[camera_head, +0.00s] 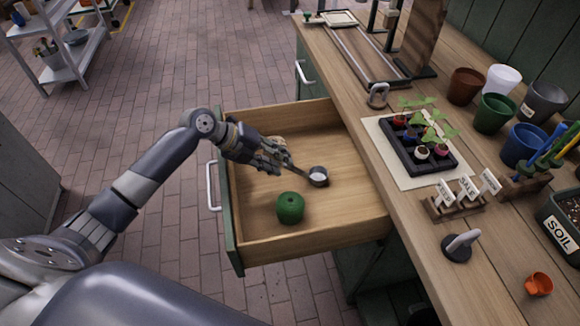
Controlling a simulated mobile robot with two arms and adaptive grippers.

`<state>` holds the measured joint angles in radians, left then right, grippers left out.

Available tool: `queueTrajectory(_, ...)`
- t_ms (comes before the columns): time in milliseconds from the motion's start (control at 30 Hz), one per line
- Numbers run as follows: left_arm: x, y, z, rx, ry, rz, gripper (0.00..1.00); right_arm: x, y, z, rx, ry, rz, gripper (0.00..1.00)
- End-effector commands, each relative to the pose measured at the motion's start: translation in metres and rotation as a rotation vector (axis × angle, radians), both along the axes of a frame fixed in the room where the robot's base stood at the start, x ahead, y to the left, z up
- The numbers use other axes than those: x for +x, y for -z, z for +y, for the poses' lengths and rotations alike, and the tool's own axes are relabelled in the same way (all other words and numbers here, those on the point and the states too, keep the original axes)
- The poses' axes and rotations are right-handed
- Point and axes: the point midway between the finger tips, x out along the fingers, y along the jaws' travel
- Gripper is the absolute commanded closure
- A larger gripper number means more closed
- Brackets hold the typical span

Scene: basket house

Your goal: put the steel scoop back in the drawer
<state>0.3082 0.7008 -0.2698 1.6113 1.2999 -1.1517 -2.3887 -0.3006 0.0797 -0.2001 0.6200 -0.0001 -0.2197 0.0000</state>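The steel scoop (317,177) has a small round metal cup and a thin handle. It is over the open wooden drawer (335,215), near the drawer's middle. My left gripper (282,160) reaches in over the drawer's green front and is shut on the scoop's handle. Whether the cup touches the drawer floor I cannot tell. A green ball of twine (290,207) lies on the drawer floor, a little nearer than the scoop. My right gripper is not in view.
The wooden bench (400,215) at right holds a seedling tray (415,145), several pots, small sale signs (465,190) and an orange cup (538,284). A shelf cart (70,45) stands far left. The brick floor left of the drawer is clear.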

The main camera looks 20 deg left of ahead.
Motion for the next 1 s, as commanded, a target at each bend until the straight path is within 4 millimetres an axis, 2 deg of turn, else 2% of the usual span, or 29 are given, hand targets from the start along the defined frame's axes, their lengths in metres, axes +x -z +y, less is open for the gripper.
queueTrajectory(133, -0.012, -0.018, 0.017, 0.003, 0.0, 0.001, 0.7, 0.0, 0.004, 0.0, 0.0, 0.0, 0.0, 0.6)
queueTrajectory(300, -0.019, -0.032, 0.028, 0.001, 0.0, 0.002, 0.7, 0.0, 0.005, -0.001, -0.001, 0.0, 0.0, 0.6)
queueTrajectory(900, -0.021, -0.037, 0.03, -0.001, 0.001, 0.002, 0.7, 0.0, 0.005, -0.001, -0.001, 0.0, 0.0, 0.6)
queueTrajectory(1000, -0.021, -0.044, 0.03, -0.001, 0.0, 0.001, 0.7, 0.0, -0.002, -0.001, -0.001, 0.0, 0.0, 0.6)
